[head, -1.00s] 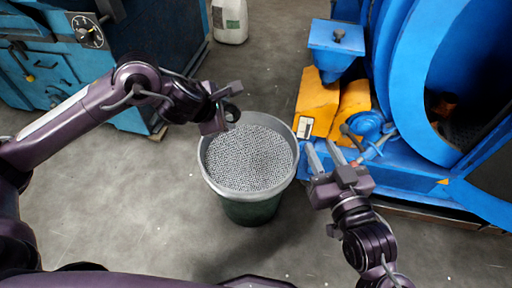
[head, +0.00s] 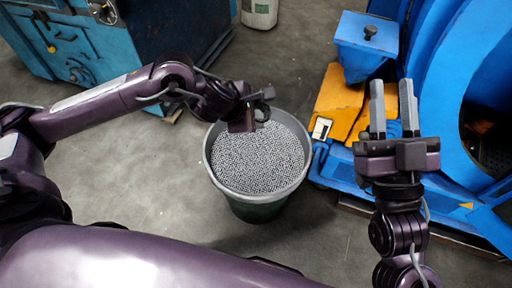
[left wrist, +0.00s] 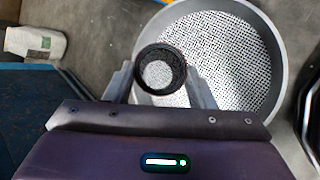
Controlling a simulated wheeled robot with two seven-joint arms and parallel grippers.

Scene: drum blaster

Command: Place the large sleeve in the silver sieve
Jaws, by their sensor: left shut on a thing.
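The silver sieve (head: 258,160) is a round perforated disc with a grey rim, seated on a dark green drum (head: 257,208) in the middle of the head view. It also fills the upper right of the left wrist view (left wrist: 228,50). My left gripper (head: 262,106) is at the sieve's upper left edge, shut on the large sleeve (head: 264,112), a dark ring. In the left wrist view the sleeve (left wrist: 181,67) sits between the fingers, with the sieve's mesh showing through its hole. My right gripper (head: 393,108) is open and empty, right of the sieve, in front of the blue machine.
A large blue machine (head: 446,85) with orange parts (head: 340,98) stands at the right. A teal cabinet (head: 85,50) stands at the upper left, and a white container (head: 259,12) at the top. Grey floor is clear left of the drum.

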